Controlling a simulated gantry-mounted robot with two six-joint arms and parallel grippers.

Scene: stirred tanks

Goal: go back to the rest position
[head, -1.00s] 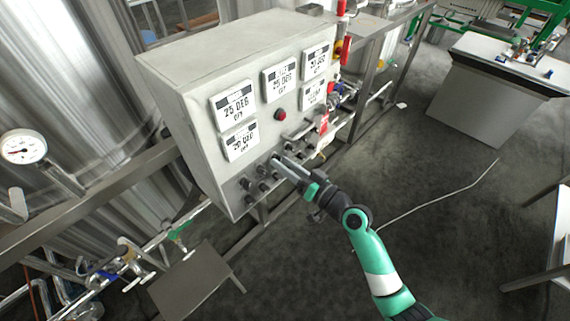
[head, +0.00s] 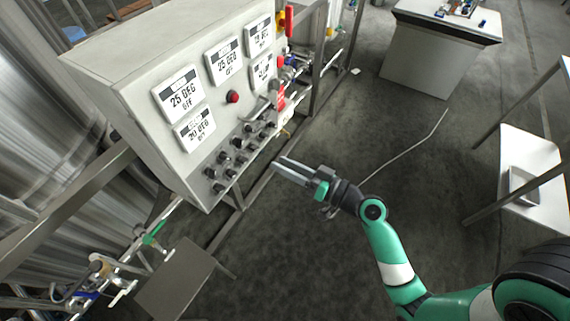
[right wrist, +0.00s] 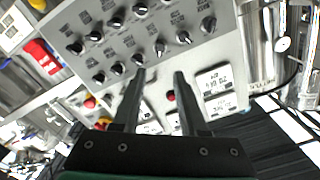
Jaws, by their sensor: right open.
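My right gripper (head: 280,173) is in the middle of the head view, open and empty. It is in front of the control cabinet (head: 150,55), apart from it, with its fingers pointing left toward the black knobs (head: 240,157). In the right wrist view, the two dark fingers of my right gripper (right wrist: 160,78) stand apart with nothing between them. The knobs (right wrist: 138,58) and the cabinet's panel show beyond the fingertips. My left gripper is not in view.
The cabinet carries several displays (head: 180,93) and a red button (head: 233,97). Steel tanks (head: 50,130) and pipes stand at the left. A table (head: 440,50) is at the far right, and a white shelf (head: 530,160) with a tray at the right. Open floor lies between.

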